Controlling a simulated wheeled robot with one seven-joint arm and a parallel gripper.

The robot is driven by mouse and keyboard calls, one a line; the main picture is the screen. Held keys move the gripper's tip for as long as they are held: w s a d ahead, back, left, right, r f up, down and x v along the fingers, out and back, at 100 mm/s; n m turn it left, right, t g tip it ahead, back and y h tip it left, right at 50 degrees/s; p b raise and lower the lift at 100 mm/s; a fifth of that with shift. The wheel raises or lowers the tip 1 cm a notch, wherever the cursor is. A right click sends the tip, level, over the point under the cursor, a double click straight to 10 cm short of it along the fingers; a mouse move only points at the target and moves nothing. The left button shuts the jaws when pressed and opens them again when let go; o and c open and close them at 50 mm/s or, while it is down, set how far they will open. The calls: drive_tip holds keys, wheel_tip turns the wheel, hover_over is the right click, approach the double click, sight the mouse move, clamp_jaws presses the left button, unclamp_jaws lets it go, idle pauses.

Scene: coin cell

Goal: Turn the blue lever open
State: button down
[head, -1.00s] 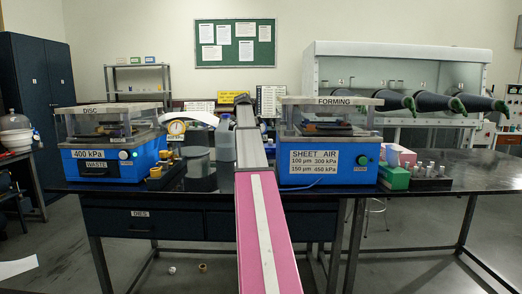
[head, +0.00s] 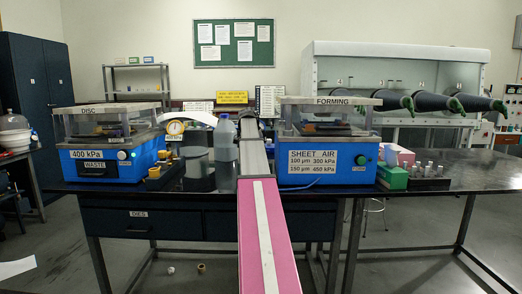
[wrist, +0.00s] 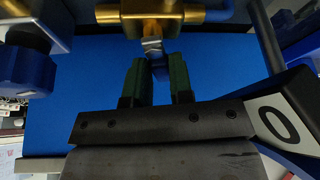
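In the wrist view a brass valve fitting (wrist: 150,14) crosses the top, with a silver metal stem below it. The blue lever (wrist: 158,70) runs down from this stem into the gap between my fingers. My gripper (wrist: 156,80) has two dark fingers with green pads, one on each side of the lever. The fingers stand apart, and a gap shows beside the lever; I cannot tell whether either pad touches it. The lever's lower end is hard to make out against the blue panel (wrist: 80,95). In the head view my arm hides the lever and gripper.
A blue round knob (wrist: 25,62) is close on the left in the wrist view. In the head view the disc machine (head: 103,165) stands left and the forming machine (head: 325,165) right. A bottle (head: 223,140) stands close left of my arm.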

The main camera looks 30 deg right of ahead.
drive_tip(key=shift+w+n+t, duration=0.1)
drive_tip(key=shift+n+t, duration=0.2)
drive_tip(key=shift+n, duration=0.5)
drive_tip(key=c, duration=1)
unclamp_jaws()
drive_tip(key=v, duration=1)
drive_tip(key=shift+r, duration=0.4)
drive_tip(key=shift+a, duration=0.15)
